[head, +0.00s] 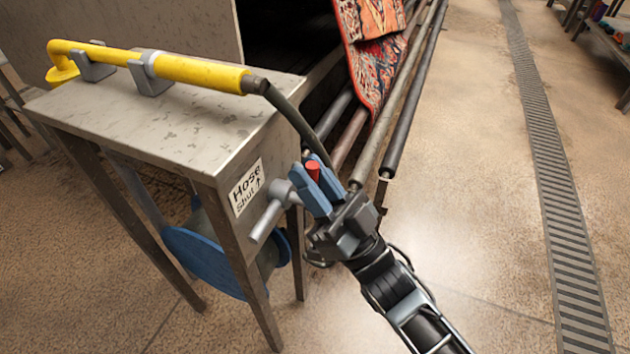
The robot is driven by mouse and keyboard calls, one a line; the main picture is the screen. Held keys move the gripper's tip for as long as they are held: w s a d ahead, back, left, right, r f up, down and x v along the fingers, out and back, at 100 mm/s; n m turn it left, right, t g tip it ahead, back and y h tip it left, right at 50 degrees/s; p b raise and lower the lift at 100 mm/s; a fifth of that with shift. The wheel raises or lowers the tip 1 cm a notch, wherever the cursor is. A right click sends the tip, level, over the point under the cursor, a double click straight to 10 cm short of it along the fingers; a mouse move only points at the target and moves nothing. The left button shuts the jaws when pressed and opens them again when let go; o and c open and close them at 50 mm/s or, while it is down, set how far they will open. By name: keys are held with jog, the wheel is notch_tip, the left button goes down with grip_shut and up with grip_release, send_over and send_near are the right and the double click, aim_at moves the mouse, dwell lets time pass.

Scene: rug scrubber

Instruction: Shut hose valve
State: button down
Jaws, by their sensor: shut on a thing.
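My gripper (317,184), with blue fingers, is shut on the red grip from the lower right. The label (246,187) beside the valve reads "Hose shut" with an arrow pointing up.
A yellow wand (190,70) rests in grey clips on the bench top (150,115); its dark hose (292,115) runs down behind my gripper. A blue reel (205,262) sits below. Rollers (400,100) and a patterned rug (375,50) stand behind.

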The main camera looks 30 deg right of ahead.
jog(key=shift+s+a+f+n+g+y, duration=0.1)
jog(key=shift+n+g+y, duration=0.05)
jog(key=shift+n+y, duration=0.3)
jog(key=shift+s+a+n+g+y, duration=0.1)
jog(key=shift+n+g+y, duration=0.05)
jog(key=shift+n+y, duration=0.3)
jog(key=c, duration=1.1)
grip_release()
jog(key=v, duration=0.7)
jog(key=shift+s+f, duration=0.2)
jog(key=shift+f, duration=0.1)
jog(key=shift+d, duration=0.15)
